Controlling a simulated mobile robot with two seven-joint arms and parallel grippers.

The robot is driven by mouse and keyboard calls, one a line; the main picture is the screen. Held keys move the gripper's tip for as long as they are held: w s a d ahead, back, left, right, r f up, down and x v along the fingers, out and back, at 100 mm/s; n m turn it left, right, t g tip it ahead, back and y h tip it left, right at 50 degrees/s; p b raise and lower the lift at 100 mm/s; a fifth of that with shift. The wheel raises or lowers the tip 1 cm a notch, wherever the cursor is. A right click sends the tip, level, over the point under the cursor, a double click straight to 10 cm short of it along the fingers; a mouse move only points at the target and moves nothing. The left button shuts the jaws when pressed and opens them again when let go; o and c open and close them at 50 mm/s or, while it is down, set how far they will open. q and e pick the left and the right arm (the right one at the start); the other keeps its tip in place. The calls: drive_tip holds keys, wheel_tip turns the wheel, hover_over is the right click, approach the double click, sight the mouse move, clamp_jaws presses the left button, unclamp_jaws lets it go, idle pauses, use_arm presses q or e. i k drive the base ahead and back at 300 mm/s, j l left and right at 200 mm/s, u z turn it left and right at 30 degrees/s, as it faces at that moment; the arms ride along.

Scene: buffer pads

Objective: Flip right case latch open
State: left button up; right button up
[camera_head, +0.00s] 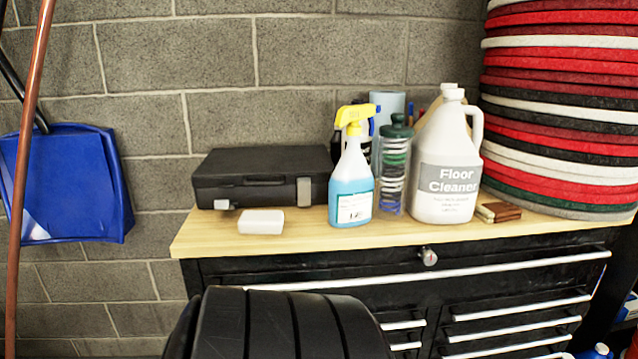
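A closed black case (262,170) lies flat on the wooden top of a tool cabinet, against the block wall. A dark handle (262,181) is in the middle of its front. The right case latch (304,191) is a grey upright plate on the front, near the right end, and seems to lie flat against the case. The left latch (222,204) is paler and sits low on the front edge, looking different from the right one. Neither gripper can be seen.
A blue spray bottle (350,190) stands close right of the right latch. A white block (261,222) lies before the case. A ringed container (393,170), a floor cleaner jug (447,165) and stacked pads (560,110) stand further right. The wooden top (300,240) is bare in front.

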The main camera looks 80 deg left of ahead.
sight(304, 185)
drive_tip(key=i+j+u, duration=0.1)
drive_tip(key=u, duration=0.35)
drive_tip(key=i+u, duration=0.25)
drive_tip(key=u, duration=0.2)
drive_tip(key=i+l+u, duration=0.1)
drive_tip(key=u, duration=0.3)
drive_tip(key=i+l+u, duration=0.15)
drive_tip(key=i+u, duration=0.15)
drive_tip(key=u, duration=0.15)
